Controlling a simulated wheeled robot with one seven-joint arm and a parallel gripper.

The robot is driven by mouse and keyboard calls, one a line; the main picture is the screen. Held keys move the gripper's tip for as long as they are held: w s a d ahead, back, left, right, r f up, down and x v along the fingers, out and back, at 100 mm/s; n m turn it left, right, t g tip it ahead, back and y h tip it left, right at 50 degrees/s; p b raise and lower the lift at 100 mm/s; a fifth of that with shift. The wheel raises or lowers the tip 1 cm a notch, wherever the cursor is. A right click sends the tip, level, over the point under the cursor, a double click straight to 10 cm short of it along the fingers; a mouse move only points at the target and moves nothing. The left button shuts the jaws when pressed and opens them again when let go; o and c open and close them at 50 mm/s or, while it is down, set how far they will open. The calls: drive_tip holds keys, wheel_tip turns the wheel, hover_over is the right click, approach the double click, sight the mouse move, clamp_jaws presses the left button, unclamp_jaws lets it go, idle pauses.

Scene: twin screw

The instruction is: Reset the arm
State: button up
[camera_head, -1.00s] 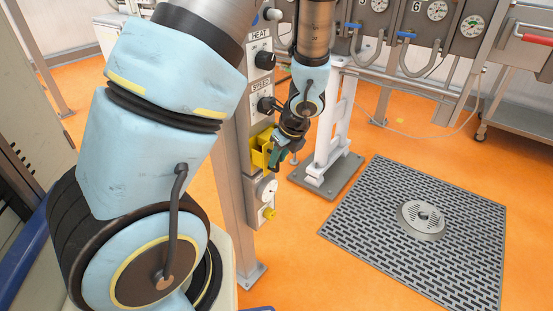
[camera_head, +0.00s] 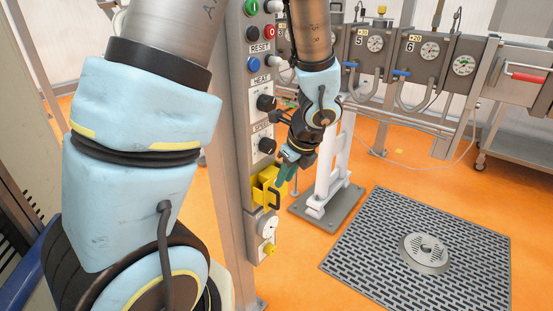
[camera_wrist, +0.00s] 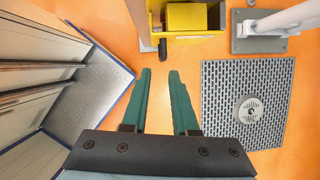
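My gripper (camera_head: 287,172) hangs in front of the control panel (camera_head: 258,110), near the yellow box (camera_head: 268,187) low on that panel. In the wrist view my gripper (camera_wrist: 160,75) has its two green fingers apart with nothing between them; orange floor shows through the gap. The yellow box (camera_wrist: 188,18) is ahead of the fingertips at the top of the wrist view, apart from them. My arm's upper links cover much of the left of the head view.
The panel carries buttons and the black HEAT (camera_head: 266,102) and SPEED (camera_head: 266,146) knobs. A white stand (camera_head: 333,170) is just behind my gripper. Gauges (camera_head: 464,65) line the back. A floor grate (camera_head: 370,250) lies right. A metal cabinet (camera_wrist: 45,75) is left in the wrist view.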

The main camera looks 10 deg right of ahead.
drive_tip(key=s+a+r+n+g+h, duration=0.1)
drive_tip(key=a+r+n, duration=0.2)
drive_tip(key=a+n, duration=0.6)
drive_tip(key=s+a+r+n+g+h, duration=0.1)
drive_tip(key=a+n, duration=0.8)
drive_tip(key=n, duration=1)
drive_tip(key=shift+s+r, duration=0.7)
drive_tip(key=shift+r, duration=0.65)
